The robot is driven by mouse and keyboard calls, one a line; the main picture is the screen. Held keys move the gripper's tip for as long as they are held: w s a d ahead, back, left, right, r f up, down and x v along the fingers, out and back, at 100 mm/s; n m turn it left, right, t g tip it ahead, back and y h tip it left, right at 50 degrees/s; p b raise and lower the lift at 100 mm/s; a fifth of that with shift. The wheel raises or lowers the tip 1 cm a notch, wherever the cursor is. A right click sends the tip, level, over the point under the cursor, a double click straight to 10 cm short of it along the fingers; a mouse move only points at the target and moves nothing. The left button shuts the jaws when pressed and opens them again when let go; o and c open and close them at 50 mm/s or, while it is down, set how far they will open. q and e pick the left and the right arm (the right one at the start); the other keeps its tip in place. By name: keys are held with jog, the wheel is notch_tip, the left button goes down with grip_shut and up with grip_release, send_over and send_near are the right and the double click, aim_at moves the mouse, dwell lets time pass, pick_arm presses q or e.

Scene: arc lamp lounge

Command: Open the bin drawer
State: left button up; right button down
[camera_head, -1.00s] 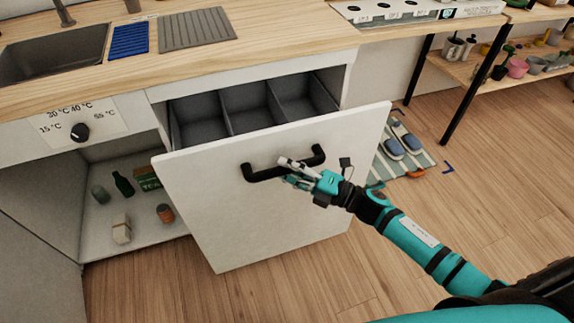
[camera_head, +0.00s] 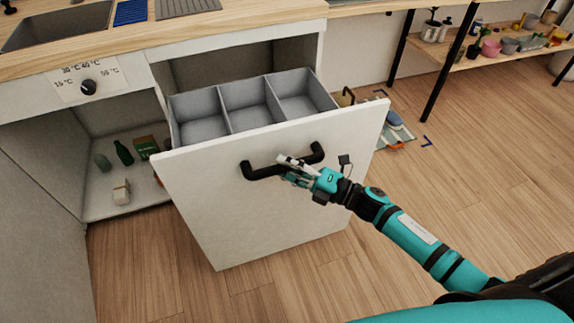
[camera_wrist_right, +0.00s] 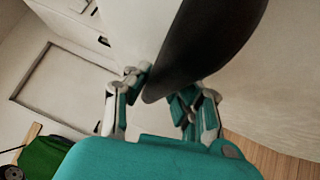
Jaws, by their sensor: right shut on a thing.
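The bin drawer has a white front (camera_head: 270,205) and stands pulled out from the cabinet under the counter. Three grey bins (camera_head: 245,106) show inside it, side by side and empty as far as I see. A black bar handle (camera_head: 265,171) is fixed on the front. My right gripper (camera_head: 290,165) is shut on the handle at its middle. In the right wrist view the dark handle (camera_wrist_right: 205,45) lies between the fingers (camera_wrist_right: 160,98), very close to the camera. My left gripper is not in view.
The open shelf (camera_head: 125,205) on the left holds bottles and small boxes. A dial panel (camera_head: 88,87) sits above it. A mat with shoes (camera_head: 396,128) lies on the floor right of the drawer. A rack (camera_head: 470,60) stands further right. Wooden floor in front is free.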

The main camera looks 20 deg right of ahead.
jog(key=shift+r, duration=0.2)
jog(key=c, duration=1.4)
grip_release()
jog(key=shift+w, duration=0.1)
jog(key=shift+f, duration=0.1)
jog(key=shift+d, duration=0.1)
jog(key=v, duration=1.2)
